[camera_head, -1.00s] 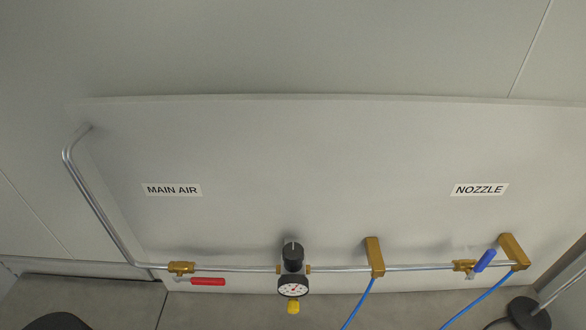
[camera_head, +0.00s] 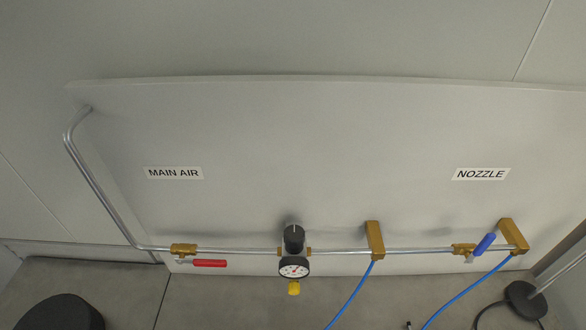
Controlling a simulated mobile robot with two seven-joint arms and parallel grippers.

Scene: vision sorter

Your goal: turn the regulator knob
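The regulator is mounted on the metal pipe low on the wall panel, right of the red valve handle. Its black knob (camera_head: 294,238) is on top, with a white mark on it. A round white gauge (camera_head: 294,267) with a red needle is below the knob. A yellow part (camera_head: 294,288) hangs under the gauge. Neither gripper shows, and nothing touches the knob.
The MAIN AIR label (camera_head: 174,173) is above a brass valve with a red handle (camera_head: 210,263). The NOZZLE label (camera_head: 481,174) is above a valve with a blue handle (camera_head: 484,244). Blue hoses (camera_head: 352,294) run down from brass blocks. A black round base (camera_head: 526,299) stands at right.

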